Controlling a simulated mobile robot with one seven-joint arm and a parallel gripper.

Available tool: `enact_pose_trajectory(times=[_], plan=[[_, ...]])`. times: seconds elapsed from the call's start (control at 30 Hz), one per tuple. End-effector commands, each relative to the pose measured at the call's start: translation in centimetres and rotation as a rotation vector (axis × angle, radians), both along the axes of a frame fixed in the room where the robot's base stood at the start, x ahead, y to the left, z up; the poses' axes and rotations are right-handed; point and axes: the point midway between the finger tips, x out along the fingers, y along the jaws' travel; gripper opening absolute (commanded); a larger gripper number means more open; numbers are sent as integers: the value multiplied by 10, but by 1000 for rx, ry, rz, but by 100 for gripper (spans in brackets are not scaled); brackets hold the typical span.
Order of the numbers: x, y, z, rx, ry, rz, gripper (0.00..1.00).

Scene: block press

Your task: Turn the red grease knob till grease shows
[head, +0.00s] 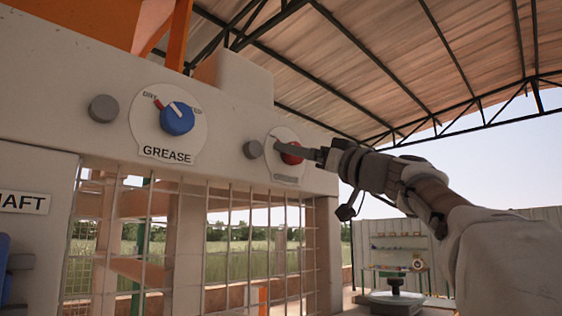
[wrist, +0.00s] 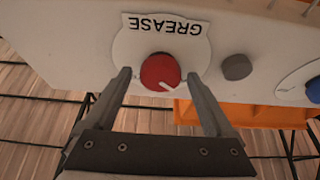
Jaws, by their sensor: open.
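The red grease knob (wrist: 160,72) sits on a white plate (wrist: 185,35) marked GREASE, which is upside down in the wrist view. A white line shows on the knob's face, toward its lower right in that view. My gripper (wrist: 160,78) is open, with one finger on each side of the knob in the picture. I cannot tell whether the fingers touch it. In the head view my gripper (head: 296,150) reaches the red knob (head: 291,158) from the right and partly hides it. No grease can be made out.
A blue knob (head: 177,118) on another GREASE plate, with a DRY mark, is to the left on the same white beam (head: 232,130). Grey round buttons (head: 103,108) sit beside the plates. A wire mesh guard (head: 190,245) hangs below the beam. Open air lies right of the beam.

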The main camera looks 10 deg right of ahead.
Motion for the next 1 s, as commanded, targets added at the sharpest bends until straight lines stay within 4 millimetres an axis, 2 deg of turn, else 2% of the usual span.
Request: enact_pose_trajectory(times=[0.07, 0.1, 0.5, 0.57, 1.0], plan=[[0, 0, 0, 0, 0, 0, 89], [0, 0, 0, 0, 0, 0, 85], [0, 0, 0, 0, 0, 0, 13], [0, 0, 0, 0, 0, 0, 4], [-1, 1, -1, 91, 65, 1, 4]])
